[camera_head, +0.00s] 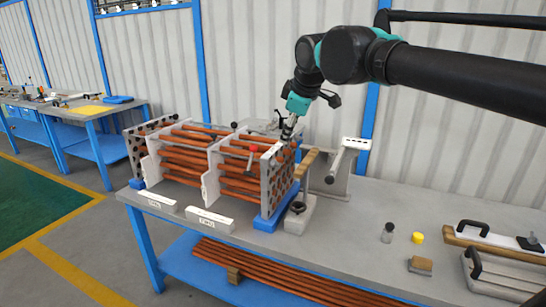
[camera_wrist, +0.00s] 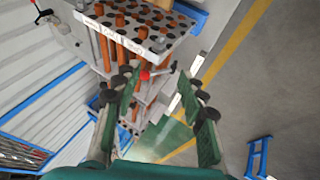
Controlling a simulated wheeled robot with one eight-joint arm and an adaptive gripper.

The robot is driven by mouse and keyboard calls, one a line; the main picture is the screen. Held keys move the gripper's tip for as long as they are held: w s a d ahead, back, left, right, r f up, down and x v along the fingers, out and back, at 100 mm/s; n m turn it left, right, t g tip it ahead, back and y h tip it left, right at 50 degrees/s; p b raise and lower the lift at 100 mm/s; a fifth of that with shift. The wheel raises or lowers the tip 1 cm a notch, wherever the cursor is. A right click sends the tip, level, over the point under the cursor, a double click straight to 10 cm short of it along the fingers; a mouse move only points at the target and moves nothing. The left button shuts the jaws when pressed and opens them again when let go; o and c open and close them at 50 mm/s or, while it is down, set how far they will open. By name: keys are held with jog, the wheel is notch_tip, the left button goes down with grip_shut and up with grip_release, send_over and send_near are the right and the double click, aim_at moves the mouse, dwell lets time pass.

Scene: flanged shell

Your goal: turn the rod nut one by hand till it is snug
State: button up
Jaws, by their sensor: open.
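The tube bundle (camera_head: 240,165) stands on the bench, with copper-coloured tubes running through pale plates. Its perforated end plate (camera_head: 277,183) also shows at the top of the wrist view (camera_wrist: 167,42). My gripper (camera_head: 287,136) is above the bundle near the top of this end plate, pointing down. In the wrist view its two dark green fingers (camera_wrist: 158,84) are spread apart with nothing held between them. A red piece (camera_head: 253,148) with a grey stem sits at the bundle's top; it shows between the fingers in the wrist view (camera_wrist: 145,75). I cannot make out rod nut one for certain.
A wooden-handled tool (camera_head: 306,163) on a stand and a grey bracket (camera_head: 340,165) stand right of the bundle. The bench (camera_head: 345,225) has clear room between.

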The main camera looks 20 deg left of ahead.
aim_at(276, 163)
jog(key=x, duration=1.7)
jog(key=shift+w, duration=0.1)
jog(key=shift+c, duration=0.2)
grip_shut()
